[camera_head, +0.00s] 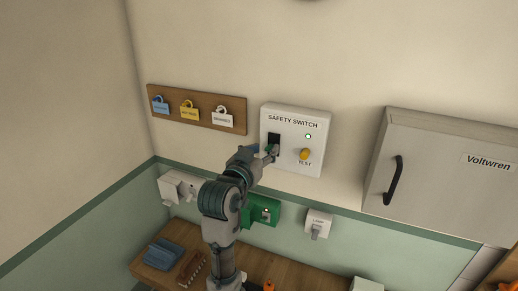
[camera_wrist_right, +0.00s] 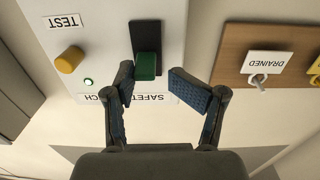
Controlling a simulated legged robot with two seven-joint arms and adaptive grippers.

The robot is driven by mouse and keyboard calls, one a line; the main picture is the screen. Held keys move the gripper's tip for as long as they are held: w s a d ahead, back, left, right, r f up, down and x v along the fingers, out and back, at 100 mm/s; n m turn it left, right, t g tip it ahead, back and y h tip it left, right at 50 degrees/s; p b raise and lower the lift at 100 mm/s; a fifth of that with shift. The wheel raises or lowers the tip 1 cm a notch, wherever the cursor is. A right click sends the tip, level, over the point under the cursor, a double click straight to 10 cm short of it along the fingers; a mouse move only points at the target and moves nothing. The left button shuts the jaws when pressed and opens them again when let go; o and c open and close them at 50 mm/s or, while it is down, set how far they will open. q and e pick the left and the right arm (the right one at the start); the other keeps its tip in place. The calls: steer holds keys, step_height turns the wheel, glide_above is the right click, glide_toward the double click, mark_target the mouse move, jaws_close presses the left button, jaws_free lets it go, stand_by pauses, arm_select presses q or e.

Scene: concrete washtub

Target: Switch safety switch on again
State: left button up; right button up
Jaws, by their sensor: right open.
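The white safety switch box (camera_head: 290,138) hangs on the wall in the head view. In the right wrist view it appears upside down, with a green rocker or lever (camera_wrist_right: 146,66) in a black slot (camera_wrist_right: 144,36), a yellow TEST button (camera_wrist_right: 69,60) and a lit green indicator (camera_wrist_right: 88,82). The indicator also shows in the head view (camera_head: 308,136). My right gripper (camera_head: 266,152) is at the box in front of the slot. In the wrist view its fingers (camera_wrist_right: 157,86) are apart, one either side of the green lever's lower end; contact cannot be told. My left gripper is not in view.
A wooden board (camera_head: 195,98) with several hanging tags is left of the box. A grey Voltwren cabinet (camera_head: 425,180) with a black handle is to the right. A green socket unit (camera_head: 262,209), a lamp plug (camera_head: 318,224) and a wooden bench (camera_head: 240,262) lie below.

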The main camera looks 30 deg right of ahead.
steer(key=shift+s+d+r, duration=0.3)
steer(key=shift+s+d, duration=0.05)
steer(key=shift+s, duration=0.1)
steer(key=shift+c, duration=1)
steer(key=shift+w+d+f, duration=0.1)
steer(key=shift+d+f, duration=0.05)
steer(key=shift+d, duration=0.4)
jaws_close()
steer(key=shift+a, duration=0.1)
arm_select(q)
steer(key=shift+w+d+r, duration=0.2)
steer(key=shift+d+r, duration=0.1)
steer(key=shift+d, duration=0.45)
arm_select(e)
steer(key=shift+f, duration=0.1)
steer(key=shift+o, duration=0.7)
jaws_free()
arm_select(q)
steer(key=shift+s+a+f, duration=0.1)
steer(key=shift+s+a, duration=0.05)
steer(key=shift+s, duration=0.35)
arm_select(e)
steer(key=shift+o, duration=0.3)
steer(key=shift+a, duration=0.25)
